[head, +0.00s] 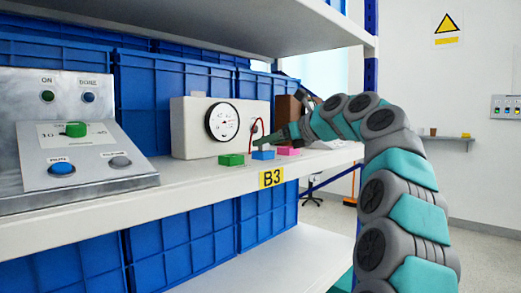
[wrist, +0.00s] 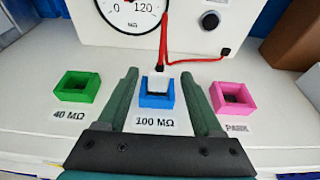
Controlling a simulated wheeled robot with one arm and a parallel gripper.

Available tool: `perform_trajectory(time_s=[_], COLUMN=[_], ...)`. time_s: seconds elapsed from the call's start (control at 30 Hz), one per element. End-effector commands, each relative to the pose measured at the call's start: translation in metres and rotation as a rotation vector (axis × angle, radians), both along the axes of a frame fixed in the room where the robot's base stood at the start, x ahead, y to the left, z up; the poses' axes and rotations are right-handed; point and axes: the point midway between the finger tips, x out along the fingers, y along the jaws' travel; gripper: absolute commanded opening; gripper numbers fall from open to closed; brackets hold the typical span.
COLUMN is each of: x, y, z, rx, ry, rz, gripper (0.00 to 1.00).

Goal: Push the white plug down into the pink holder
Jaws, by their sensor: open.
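The white plug (wrist: 156,82) sits in the blue holder (wrist: 156,101) labelled 100 MΩ, with a red cable rising from it. The pink holder (wrist: 233,97) labelled PARK is to the right and looks empty; it also shows in the head view (head: 288,151). My gripper (wrist: 160,75) is open, with one green finger on each side of the plug and blue holder. The fingers look apart from the plug; their height relative to it is hard to tell. In the head view the plug is hard to make out behind my gripper (head: 275,139).
A green holder (wrist: 78,88) labelled 40 MΩ stands to the left. A white meter box (head: 190,140) with a dial stands behind the holders. A brown box (wrist: 286,32) is at the back right. A control panel (head: 80,160) occupies the shelf's left. The shelf edge (head: 215,190) is in front.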

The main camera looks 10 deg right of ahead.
Motion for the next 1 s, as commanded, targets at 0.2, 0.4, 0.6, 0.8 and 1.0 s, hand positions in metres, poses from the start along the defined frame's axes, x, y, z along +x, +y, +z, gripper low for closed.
perform_trajectory(time_s=[0.2, 0.4, 0.6, 0.8, 1.0], x=[0.011, 0.026, 0.04, 0.041, 0.041], y=[0.008, 0.02, 0.03, 0.032, 0.032], z=[-0.005, -0.008, -0.013, -0.013, -0.013], rx=[0.0, 0.0, 0.0, 0.001, 0.0], ry=[0.002, 0.0, -0.001, -0.001, 0.0], rz=[0.001, -0.001, -0.002, 0.0, 0.0], gripper=[0.68, 0.68, 0.68, 0.68, 0.55])
